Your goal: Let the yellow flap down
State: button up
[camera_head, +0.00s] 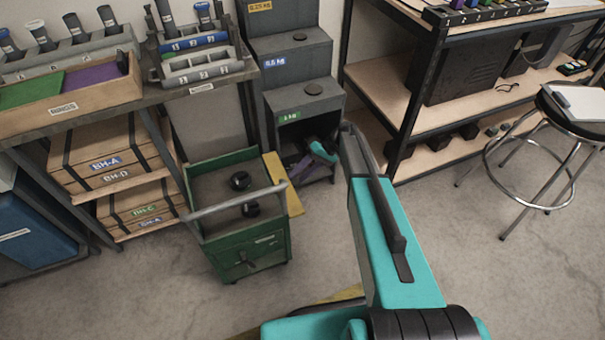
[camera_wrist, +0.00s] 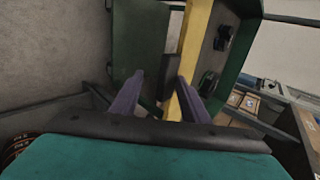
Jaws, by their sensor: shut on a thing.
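The yellow flap (camera_head: 283,184) is a narrow plank along the right side of the green cart (camera_head: 245,262). In the head view it slants beside the cart; I cannot tell its exact tilt. In the wrist view the yellow flap (camera_wrist: 196,45) runs between the two purple fingers of my gripper (camera_wrist: 160,82), close to the right finger. My gripper (camera_head: 298,169) is shut on the flap near its edge. The teal wrist and arm partly block the view there, and the exact contact is hidden.
Dark grey stepped cabinets (camera_head: 307,98) stand just behind my gripper. A wooden shelf unit (camera_head: 400,88) and a round stool (camera_head: 570,112) are at the right. Two black knobs (camera_head: 240,181) sit on the cart top. The floor (camera_head: 480,270) in front is mostly clear.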

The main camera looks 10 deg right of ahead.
jog(key=shift+s+f, duration=0.15)
jog(key=shift+f, duration=0.3)
jog(key=v, duration=1.4)
jog(key=shift+r, duration=0.4)
jog(key=shift+a, duration=0.1)
jog(key=s+a+f+m+g+h+p, duration=0.1)
jog(key=s+a+f, duration=0.1)
jog(key=s+f, duration=0.3)
jog(key=s+a+f+m+h+p, duration=0.1)
jog(key=s+a+f, duration=0.2)
jog(key=s, duration=0.4)
jog(key=s+f+g+h+p, duration=0.1)
jog(key=s+f+h+p, duration=0.1)
jog(key=s, duration=1.4)
jog(key=s+f+g+h+p, duration=0.1)
jog(key=s+f+h+p, duration=0.2)
jog(key=s, duration=1.4)
jog(key=shift+d+f+m+h, duration=0.4)
jog(key=shift+f+h, duration=0.1)
jog(key=shift+h, duration=0.7)
jog(key=shift+a, duration=0.2)
